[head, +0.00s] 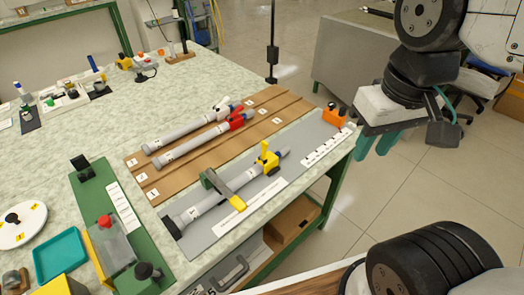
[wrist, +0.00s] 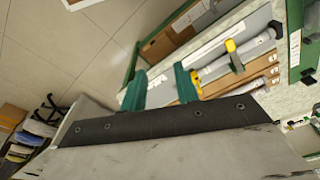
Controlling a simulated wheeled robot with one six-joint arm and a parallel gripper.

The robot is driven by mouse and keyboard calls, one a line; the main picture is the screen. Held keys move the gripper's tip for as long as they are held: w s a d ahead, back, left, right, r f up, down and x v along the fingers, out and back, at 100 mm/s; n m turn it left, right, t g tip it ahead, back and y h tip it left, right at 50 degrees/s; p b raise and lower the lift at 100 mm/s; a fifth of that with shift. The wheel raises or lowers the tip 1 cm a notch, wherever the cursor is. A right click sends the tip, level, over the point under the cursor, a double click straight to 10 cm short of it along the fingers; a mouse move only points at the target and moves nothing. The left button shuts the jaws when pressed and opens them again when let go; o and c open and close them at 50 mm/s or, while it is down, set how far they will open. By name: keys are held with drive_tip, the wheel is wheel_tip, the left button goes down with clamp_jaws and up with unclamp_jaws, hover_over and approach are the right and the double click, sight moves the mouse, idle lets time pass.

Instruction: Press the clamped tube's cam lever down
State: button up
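The clamped tube (head: 208,204) is pale grey and lies along a grey plate (head: 310,130) at the table's front edge. A green clamp with a yellow handle (head: 236,202) crosses over it. The tube's yellow cam lever (head: 268,157) sits near its far-right end and stands up above the tube. In the wrist view the yellow cam lever (wrist: 231,46) shows right of my fingers. My gripper (head: 376,143) has teal fingers, apart and empty, off to the right of the table's edge. The fingers (wrist: 159,75) also show parted in the wrist view, not touching the tube.
A wooden rack (head: 135,168) behind the plate holds two more tubes, one with a red lever (head: 236,120), one with a white lever (head: 221,104). An orange block (head: 334,115) stands at the plate's right end. A green fixture (head: 90,195) lies left. Open floor shows beneath my gripper.

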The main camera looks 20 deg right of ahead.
drive_tip(key=shift+a+f, duration=0.1)
drive_tip(key=shift+a, duration=0.15)
drive_tip(key=c, duration=0.5)
drive_tip(key=w+a+f+n, duration=0.1)
drive_tip(key=w+a, duration=0.1)
drive_tip(key=w+a+f+n+g+h, duration=0.1)
drive_tip(key=w+a, duration=0.1)
drive_tip(key=w, duration=0.1)
drive_tip(key=w+a+f+n+g, duration=0.1)
drive_tip(key=w+a, duration=0.1)
drive_tip(key=shift+w+a+f+n+h, duration=0.1)
drive_tip(key=shift+w+f+n+h, duration=0.2)
clamp_jaws()
drive_tip(key=w+a+f+n+t+h, duration=0.1)
drive_tip(key=w+a+f, duration=0.2)
drive_tip(key=w+a, duration=0.3)
drive_tip(key=w+a+f+t, duration=0.1)
drive_tip(key=w+a+f, duration=0.1)
drive_tip(key=w+a, duration=0.4)
drive_tip(key=w, duration=0.3)
drive_tip(key=shift+a+f+n+h, duration=0.25)
drive_tip(key=shift+f+n+h, duration=0.15)
drive_tip(key=shift+w, duration=0.1)
